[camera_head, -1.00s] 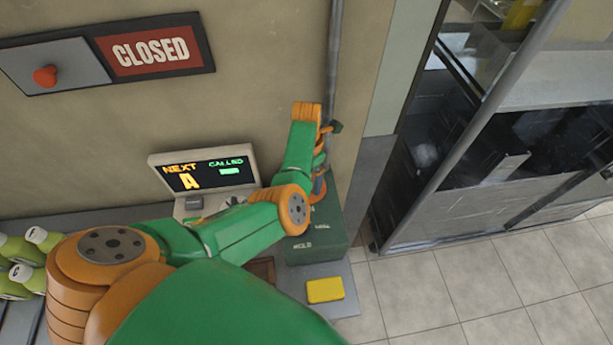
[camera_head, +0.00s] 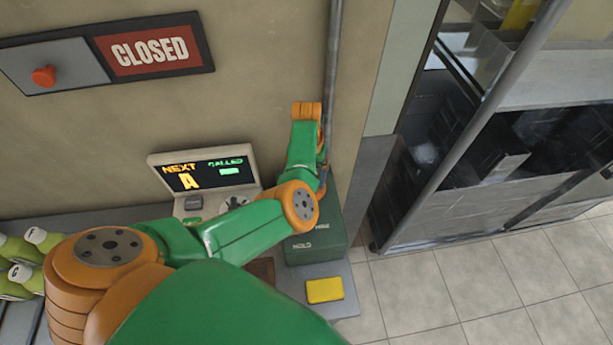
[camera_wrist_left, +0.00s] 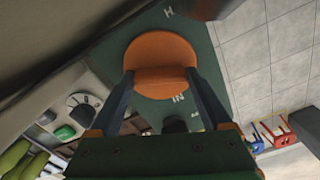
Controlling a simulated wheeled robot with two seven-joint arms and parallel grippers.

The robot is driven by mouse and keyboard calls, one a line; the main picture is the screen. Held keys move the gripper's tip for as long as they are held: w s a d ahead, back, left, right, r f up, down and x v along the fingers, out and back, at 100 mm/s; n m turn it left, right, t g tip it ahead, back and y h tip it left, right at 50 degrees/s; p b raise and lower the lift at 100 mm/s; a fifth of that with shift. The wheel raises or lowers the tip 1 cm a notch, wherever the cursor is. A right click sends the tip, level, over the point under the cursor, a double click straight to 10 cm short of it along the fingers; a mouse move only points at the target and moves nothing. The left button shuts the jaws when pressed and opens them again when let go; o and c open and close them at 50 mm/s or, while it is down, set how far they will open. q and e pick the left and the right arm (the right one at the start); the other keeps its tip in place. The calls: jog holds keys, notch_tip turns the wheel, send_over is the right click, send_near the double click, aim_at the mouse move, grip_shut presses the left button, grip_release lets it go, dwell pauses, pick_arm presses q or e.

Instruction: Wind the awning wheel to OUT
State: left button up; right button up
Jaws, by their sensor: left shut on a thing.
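The orange awning wheel (camera_wrist_left: 160,52) shows in the left wrist view as a round disc with a thick bar across it. My left gripper (camera_wrist_left: 160,78) has one finger on each side of this bar and is shut on it. The wheel sits over a green box (camera_head: 318,250), whose top carries white lettering. In the wrist view I read an H and "IN" on the green surface; in the head view "HOLD" is legible and another label is partly covered. My arm hides most of the wheel and the left fingers in the head view. My right gripper is not in view.
A grey pole (camera_head: 331,90) rises beside my left wrist. A display (camera_head: 207,175) reading NEXT A CALLED stands left of the box. A yellow block (camera_head: 324,290) lies in front of it. A CLOSED sign (camera_head: 153,47) hangs on the wall.

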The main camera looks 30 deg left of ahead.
pick_arm(q)
jog(key=shift+w+r, duration=0.15)
jog(key=shift+r, duration=0.05)
jog(key=o, duration=1.2)
jog(key=shift+f, duration=0.1)
jog(key=shift+c, duration=0.2)
notch_tip(320, 180, up, 6)
jog(key=shift+r+b, duration=0.1)
jog(key=shift+b, duration=0.65)
jog(key=shift+r, duration=0.5)
